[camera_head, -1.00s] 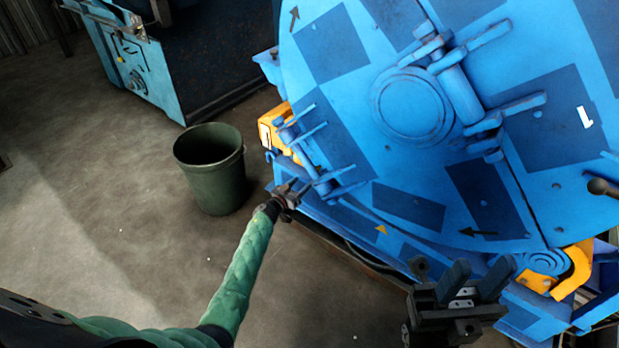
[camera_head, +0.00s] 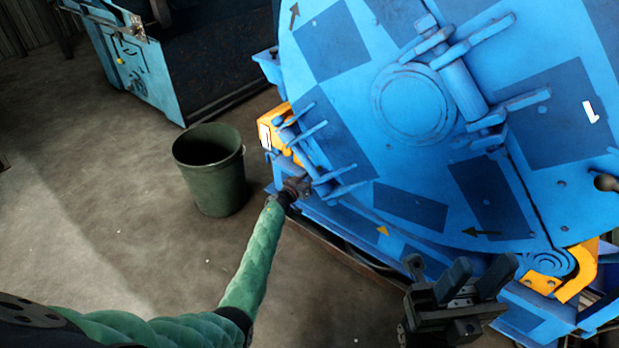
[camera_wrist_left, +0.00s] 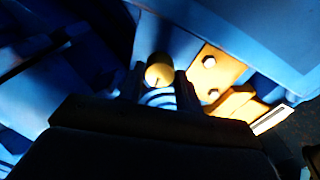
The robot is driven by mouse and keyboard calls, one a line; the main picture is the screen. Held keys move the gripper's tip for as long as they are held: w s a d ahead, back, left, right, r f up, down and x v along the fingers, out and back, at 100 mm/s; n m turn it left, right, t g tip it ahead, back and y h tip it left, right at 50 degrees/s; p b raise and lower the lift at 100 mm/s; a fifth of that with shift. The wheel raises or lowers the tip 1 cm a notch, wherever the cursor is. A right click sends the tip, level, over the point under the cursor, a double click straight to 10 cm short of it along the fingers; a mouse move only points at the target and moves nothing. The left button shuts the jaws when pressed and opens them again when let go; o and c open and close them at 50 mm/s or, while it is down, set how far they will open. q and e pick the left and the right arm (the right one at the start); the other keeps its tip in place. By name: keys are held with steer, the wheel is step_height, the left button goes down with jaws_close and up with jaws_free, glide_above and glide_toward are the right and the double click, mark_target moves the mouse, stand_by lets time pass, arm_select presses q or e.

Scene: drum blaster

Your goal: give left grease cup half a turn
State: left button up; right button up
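The left grease cup (camera_wrist_left: 159,72) shows in the left wrist view as a small yellowish cap above blue-white rings. My left gripper (camera_wrist_left: 160,82) has its dark fingers apart, one on each side of the cup; I cannot tell if they touch it. In the head view my left gripper (camera_head: 305,182) is at the lower left edge of the big blue drum machine (camera_head: 345,125), and the cup cannot be made out there. My right gripper (camera_head: 474,277) is open and empty in front of the machine's lower right.
A yellow bracket (camera_wrist_left: 215,72) sits close right of the cup in the left wrist view. Blue lever bars (camera_head: 312,135) jut out just above my left gripper. A dark green bin (camera_head: 212,170) stands on the floor to the left. The floor between is clear.

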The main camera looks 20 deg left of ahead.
arm_select(q)
steer(key=c, duration=0.4)
steer(key=shift+o, duration=0.2)
